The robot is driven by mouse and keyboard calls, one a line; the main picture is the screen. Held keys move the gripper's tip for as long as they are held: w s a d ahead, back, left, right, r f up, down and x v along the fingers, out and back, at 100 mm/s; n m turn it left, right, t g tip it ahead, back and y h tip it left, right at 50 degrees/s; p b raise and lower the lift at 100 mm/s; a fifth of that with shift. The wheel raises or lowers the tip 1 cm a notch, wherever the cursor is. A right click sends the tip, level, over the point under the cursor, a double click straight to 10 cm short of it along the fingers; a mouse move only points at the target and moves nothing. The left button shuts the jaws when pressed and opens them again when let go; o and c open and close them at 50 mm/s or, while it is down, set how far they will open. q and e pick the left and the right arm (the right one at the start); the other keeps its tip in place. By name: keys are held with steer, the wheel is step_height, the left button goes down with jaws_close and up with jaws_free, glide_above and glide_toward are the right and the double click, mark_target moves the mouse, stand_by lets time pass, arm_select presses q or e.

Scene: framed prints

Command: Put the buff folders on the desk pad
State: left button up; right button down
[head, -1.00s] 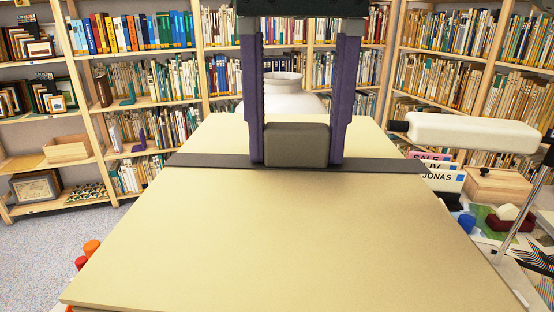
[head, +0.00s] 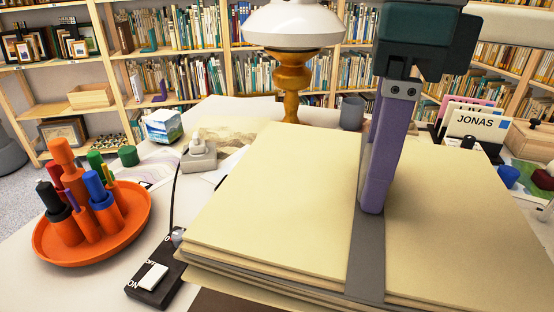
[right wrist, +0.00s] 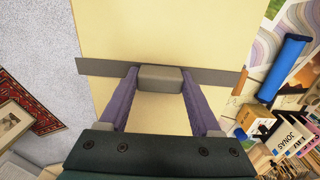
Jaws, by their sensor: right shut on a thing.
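The buff folders (head: 270,190) form a flat stack bound by a dark grey strap (head: 366,255). My right gripper (head: 372,210) stands over the stack, with one purple finger visible at the strap in the head view. The right wrist view shows both fingers shut on the grey block (right wrist: 160,78) on the strap, with the buff top (right wrist: 165,30) below. A dark brown surface, seemingly the desk pad (head: 225,302), shows under the stack's near left edge. I cannot tell whether the stack touches it. My left gripper is not in view.
A black switch box (head: 152,278) sits close to the stack's left edge. An orange tray (head: 70,250) of markers stands farther left. A lamp (head: 291,75), a grey mug (head: 352,112) and a grey plug block (head: 199,158) are behind. Upright cards (head: 474,124) stand back right.

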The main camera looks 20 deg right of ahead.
mark_target(362, 216)
step_height(362, 216, down, 18)
steer(key=b, duration=1.2)
steer(key=shift+f+b, duration=0.2)
steer(key=shift+b, duration=0.2)
steer(key=shift+c, duration=0.4)
jaws_free()
steer(key=shift+r+p, duration=0.3)
step_height(362, 216, up, 11)
steer(key=p, duration=0.2)
steer(key=shift+p, duration=0.3)
steer(key=shift+r, duration=0.35)
